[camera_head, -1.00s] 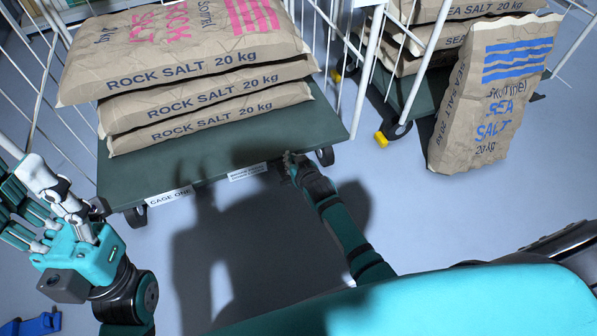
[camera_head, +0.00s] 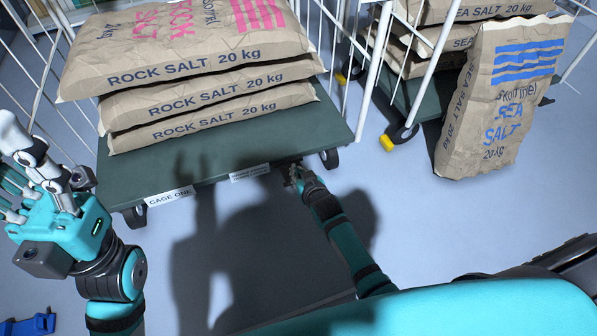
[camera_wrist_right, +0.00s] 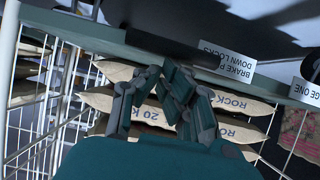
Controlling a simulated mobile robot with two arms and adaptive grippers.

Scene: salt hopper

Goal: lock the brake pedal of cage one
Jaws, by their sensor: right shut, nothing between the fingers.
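Cage one is a white-barred cage with a dark green deck (camera_head: 215,160) and a "CAGE ONE" label (camera_head: 168,197) on its front edge. A second label (camera_head: 250,173) sits to the right; in the right wrist view this label (camera_wrist_right: 228,62) partly reads "BRAKE", "DOWN LOCKS". My right gripper (camera_head: 296,174) is shut and empty at the deck's front edge, right of the second label. Its fingers (camera_wrist_right: 163,92) also show in the right wrist view. My left gripper (camera_head: 28,185) is open and empty, left of the cage.
Rock salt sacks (camera_head: 200,95) are stacked on the deck. Casters (camera_head: 329,158) show under it. A second cage stands right, with a yellow piece (camera_head: 387,143) by its wheel. A sea salt sack (camera_head: 490,105) leans there. Floor in front is clear.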

